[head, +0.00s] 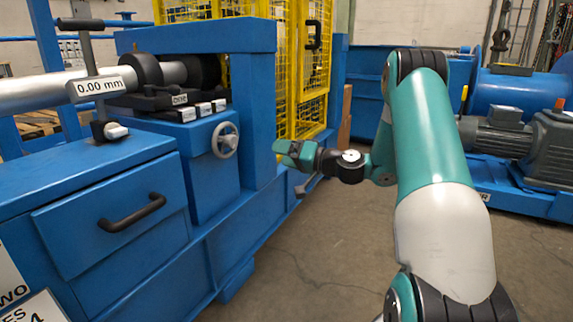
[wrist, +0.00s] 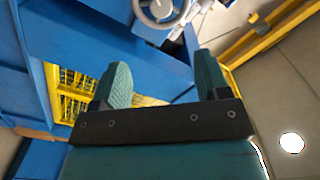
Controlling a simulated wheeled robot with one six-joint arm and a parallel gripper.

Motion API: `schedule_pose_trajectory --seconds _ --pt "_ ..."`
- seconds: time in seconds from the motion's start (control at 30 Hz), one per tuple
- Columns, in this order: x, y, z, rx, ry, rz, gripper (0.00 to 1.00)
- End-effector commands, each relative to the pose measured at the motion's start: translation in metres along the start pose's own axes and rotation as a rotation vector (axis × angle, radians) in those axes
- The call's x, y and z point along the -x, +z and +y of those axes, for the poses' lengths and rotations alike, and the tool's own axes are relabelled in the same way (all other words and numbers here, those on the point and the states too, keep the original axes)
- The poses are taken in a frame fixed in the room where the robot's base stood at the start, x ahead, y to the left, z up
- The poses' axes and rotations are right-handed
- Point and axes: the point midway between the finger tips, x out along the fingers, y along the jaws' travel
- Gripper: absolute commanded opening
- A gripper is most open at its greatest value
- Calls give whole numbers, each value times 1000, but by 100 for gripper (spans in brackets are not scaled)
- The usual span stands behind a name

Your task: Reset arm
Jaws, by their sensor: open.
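My arm (head: 435,150) rises at the right of the head view and bends over, with its wrist pointing left toward the blue machine. My gripper (head: 285,152) is in front of the machine's right post, seen from the side in the head view. In the wrist view my gripper (wrist: 163,85) shows two green fingers spread wide apart with nothing between them. It is open and empty. I cannot tell the exact gap between the gripper and the machine.
The blue machine (head: 258,125) fills the left, with a handwheel (head: 225,139), a drawer handle (head: 132,213) and a gauge reading 0.00 mm (head: 100,85). A yellow mesh guard (head: 305,60) stands behind. A motor (head: 510,135) is at right. Floor (head: 310,240) between is clear.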

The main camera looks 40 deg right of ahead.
Motion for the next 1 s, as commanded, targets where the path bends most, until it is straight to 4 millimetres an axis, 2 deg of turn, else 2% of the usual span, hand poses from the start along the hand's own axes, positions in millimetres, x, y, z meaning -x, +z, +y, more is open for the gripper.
schedule_pose_trajectory --seconds 0.57,0.67,0.77,0.83,0.87,0.9,0.97,1.0 --pt "1 0 0 0 0 0 69" --pt "-2 1 -5 3 -4 -13 69" --pt "-15 13 -30 22 -23 -88 69" --pt "-29 31 -62 48 -45 -189 69" --pt "-36 41 -79 63 -55 -245 69" --pt "-43 57 -104 85 -69 -328 69" --pt "-49 85 -144 125 -85 -467 69" --pt "-49 105 -171 155 -92 -560 69"
